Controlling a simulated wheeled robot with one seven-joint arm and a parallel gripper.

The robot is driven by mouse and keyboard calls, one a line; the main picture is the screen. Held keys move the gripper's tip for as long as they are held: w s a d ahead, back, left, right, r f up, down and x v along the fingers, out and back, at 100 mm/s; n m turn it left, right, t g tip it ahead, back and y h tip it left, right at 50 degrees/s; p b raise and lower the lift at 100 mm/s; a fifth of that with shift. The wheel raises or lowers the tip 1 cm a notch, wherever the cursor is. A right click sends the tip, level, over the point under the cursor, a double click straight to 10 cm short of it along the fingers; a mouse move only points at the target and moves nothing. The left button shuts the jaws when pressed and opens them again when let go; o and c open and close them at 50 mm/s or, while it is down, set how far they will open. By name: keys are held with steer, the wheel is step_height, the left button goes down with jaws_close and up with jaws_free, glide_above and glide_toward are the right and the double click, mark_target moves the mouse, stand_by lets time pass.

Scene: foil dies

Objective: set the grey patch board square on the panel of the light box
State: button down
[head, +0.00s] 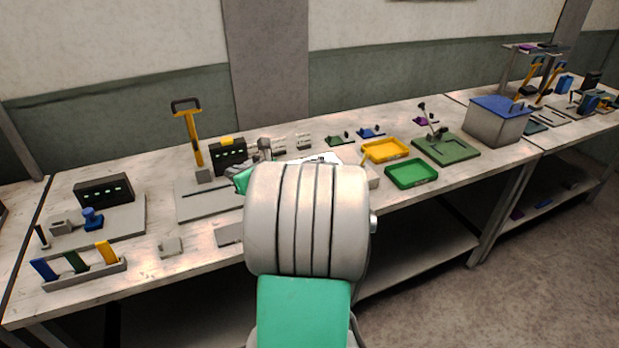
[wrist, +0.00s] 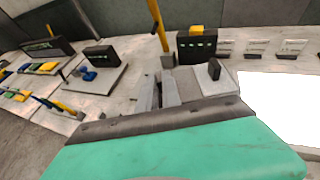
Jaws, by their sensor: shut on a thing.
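The light box's bright white panel (wrist: 285,105) fills the right side of the wrist view. In the head view part of the panel (head: 322,157) shows just behind my arm. A light grey plate with an upright black knob, which looks like the grey patch board (wrist: 212,88), is beyond my gripper's green body, left of the panel and apart from it in the picture. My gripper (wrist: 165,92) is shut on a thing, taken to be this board. The grip itself is mostly hidden, and I cannot tell the board's height or tilt.
A yellow lever (head: 189,135) and a black box with green lights (head: 228,155) stand behind a grey base plate (head: 205,206). A yellow tray (head: 386,158) and a green tray (head: 411,184) lie to the right. A rack (head: 85,275) with coloured pieces is at front left.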

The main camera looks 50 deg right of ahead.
steer(key=s+d+m+g+h+b, duration=0.1)
steer(key=s+d+m+h, duration=0.1)
steer(key=s+d, duration=0.8)
steer(key=s+d+m+g+h, duration=0.1)
steer(key=s+d+m+h, duration=0.15)
steer(key=s+d, duration=0.75)
steer(key=w+d+f, duration=0.1)
steer(key=w+f, duration=0.2)
steer(key=w, duration=0.2)
steer(key=w+d+f+p, duration=0.1)
steer(key=w+f, duration=0.1)
steer(key=w, duration=0.4)
steer(key=w+d+f+p, duration=0.1)
steer(key=w+f, duration=0.2)
steer(key=w, duration=0.2)
steer(key=shift+w+d+f, duration=0.2)
steer(key=shift+d+f, duration=0.15)
steer(key=f+p, duration=0.1)
steer(key=f, duration=0.2)
steer(key=shift+w+f+p, duration=0.2)
steer(key=shift+f+p, duration=0.05)
steer(key=shift+p, duration=0.15)
steer(key=shift+f, duration=0.1)
